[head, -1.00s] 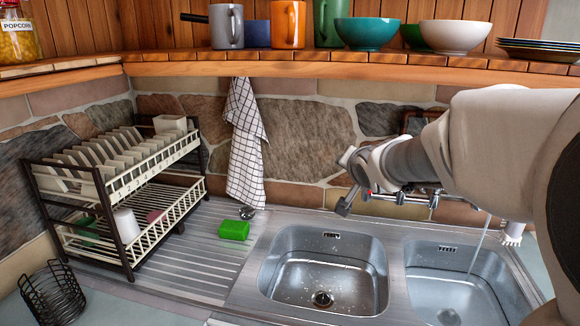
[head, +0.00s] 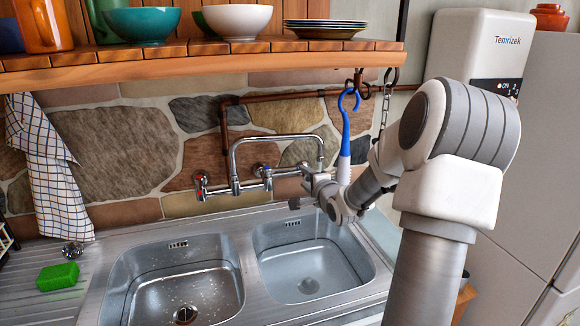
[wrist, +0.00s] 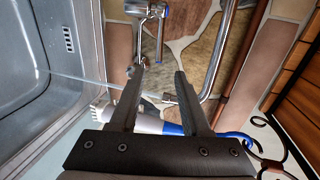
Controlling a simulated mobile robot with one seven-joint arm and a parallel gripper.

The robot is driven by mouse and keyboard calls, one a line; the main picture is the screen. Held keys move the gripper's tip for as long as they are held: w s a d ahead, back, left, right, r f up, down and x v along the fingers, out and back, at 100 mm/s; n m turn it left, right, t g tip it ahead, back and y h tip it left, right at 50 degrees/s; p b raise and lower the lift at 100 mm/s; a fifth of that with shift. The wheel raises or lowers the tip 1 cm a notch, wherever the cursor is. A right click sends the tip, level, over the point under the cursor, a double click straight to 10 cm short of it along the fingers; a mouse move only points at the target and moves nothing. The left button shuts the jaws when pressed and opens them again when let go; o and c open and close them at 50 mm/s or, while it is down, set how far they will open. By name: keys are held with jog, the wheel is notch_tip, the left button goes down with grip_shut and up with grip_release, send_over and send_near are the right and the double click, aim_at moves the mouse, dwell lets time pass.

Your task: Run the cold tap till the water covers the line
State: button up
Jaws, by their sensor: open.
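The wall tap has a red-marked handle (head: 201,186) at left and a blue-marked cold handle (head: 262,171) to its right. Its chrome spout (head: 277,138) arches to the right. My gripper (head: 300,196) is open and empty, just right of the cold handle. In the wrist view, the blue-marked handle (wrist: 165,20) lies beyond my fingertips (wrist: 160,73), apart from them. A thin water stream (wrist: 88,80) runs there from the spout toward the basin. I cannot make out a line.
A white-and-blue brush (head: 346,150) hangs close behind my gripper. The left basin (head: 140,262) is empty except for droplets. A green sponge (head: 58,276) lies on the drainboard. A wooden shelf (head: 200,62) with bowls and plates overhangs the tap.

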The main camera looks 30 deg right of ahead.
aim_at(291, 168)
jog(key=x, duration=1.5)
jog(key=shift+w+d+p, duration=0.15)
jog(key=shift+w+p, duration=0.15)
grip_shut()
dwell(0.8)
